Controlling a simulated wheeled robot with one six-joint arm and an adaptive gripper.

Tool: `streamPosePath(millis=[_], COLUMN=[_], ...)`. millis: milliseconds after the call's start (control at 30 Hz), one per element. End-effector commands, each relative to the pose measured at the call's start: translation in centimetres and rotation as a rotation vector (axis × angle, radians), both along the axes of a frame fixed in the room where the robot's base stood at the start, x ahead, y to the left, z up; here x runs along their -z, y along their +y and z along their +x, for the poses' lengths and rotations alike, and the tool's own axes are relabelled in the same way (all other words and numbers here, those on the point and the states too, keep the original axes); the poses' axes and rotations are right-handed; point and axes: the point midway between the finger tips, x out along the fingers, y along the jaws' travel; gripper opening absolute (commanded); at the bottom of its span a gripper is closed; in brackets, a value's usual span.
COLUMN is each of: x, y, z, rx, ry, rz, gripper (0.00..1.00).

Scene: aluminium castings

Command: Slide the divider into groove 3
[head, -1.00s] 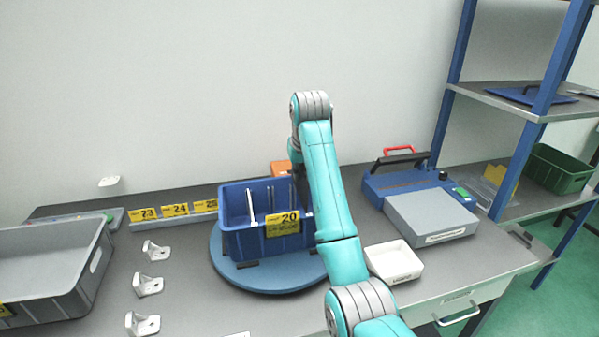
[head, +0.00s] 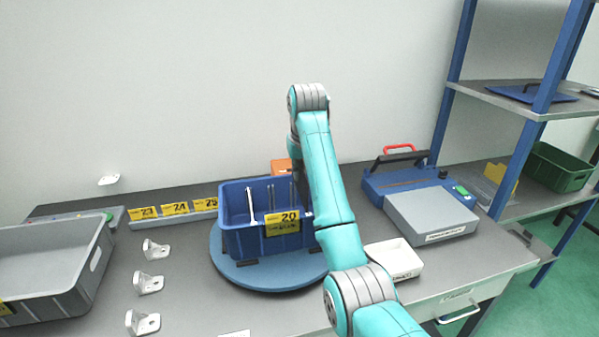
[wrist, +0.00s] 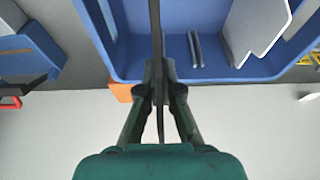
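The blue bin (head: 240,243) with a yellow label 20 stands on a round blue turntable (head: 228,275). In the wrist view the bin (wrist: 222,66) fills the upper part. My gripper (wrist: 159,80) is shut on a thin dark divider (wrist: 155,25), seen edge-on, at the bin's wall. How deep the divider sits and which groove it lines up with cannot be told. A pair of grey ribs (wrist: 196,50) stands on the bin's wall beside it. A pale divider (wrist: 250,28) stands in the bin, also seen in the head view (head: 251,204). In the head view my arm hides the gripper.
A grey crate (head: 50,278) and several white brackets (head: 147,284) are at left. A white tray (head: 396,259), a grey box (head: 430,212) and a blue device (head: 400,180) are at right. An orange object (head: 281,167) is behind the bin.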

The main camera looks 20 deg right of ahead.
Motion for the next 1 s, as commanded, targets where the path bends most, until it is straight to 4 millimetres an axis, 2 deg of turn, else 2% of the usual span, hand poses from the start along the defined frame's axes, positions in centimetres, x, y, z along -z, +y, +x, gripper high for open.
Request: streamPosePath(millis=[1000], x=[2.2], y=[0.0], z=[-0.1], rx=[0.0], ry=[0.009], rz=[0.0], gripper=[0.0])
